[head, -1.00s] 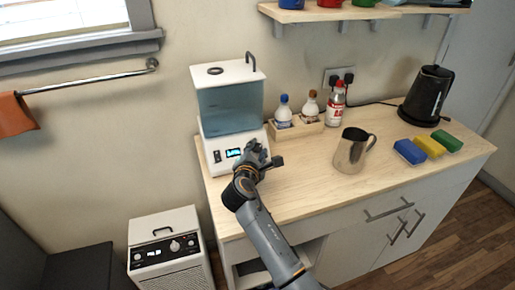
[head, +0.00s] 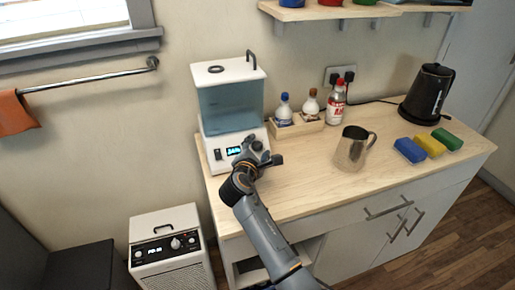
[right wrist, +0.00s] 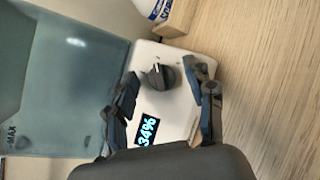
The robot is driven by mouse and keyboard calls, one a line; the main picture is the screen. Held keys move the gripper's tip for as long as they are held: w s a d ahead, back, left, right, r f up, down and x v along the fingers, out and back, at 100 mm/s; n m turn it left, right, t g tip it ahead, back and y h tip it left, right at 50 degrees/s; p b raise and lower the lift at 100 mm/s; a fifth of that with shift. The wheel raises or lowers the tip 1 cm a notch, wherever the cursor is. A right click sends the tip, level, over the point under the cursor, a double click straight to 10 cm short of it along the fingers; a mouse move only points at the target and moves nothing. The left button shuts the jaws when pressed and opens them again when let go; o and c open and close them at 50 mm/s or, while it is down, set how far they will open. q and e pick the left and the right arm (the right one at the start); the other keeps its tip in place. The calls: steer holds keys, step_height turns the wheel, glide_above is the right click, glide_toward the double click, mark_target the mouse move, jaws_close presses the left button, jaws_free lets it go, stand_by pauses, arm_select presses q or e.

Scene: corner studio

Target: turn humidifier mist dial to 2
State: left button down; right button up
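The humidifier (head: 231,110), white with a translucent blue-grey tank, stands at the left end of the counter. The dark mist dial (right wrist: 160,77) sits on the white panel in the right wrist view. My right gripper (head: 262,153) is at the panel and hides most of the dial in the head view. In the right wrist view its fingers (right wrist: 163,76) are open on either side of the dial, with gaps showing. My left gripper is not in view.
A wooden tray with bottles (head: 297,128) stands right of the humidifier. A metal pitcher (head: 351,150), several coloured sponges (head: 428,146) and a black kettle (head: 427,94) are farther right. A second white appliance (head: 170,250) stands on the floor below. The counter front is clear.

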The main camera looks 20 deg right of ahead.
steer(key=shift+r, duration=0.15)
step_height(320, 180, up, 10)
steer(key=shift+f, duration=0.1)
stand_by(0.3)
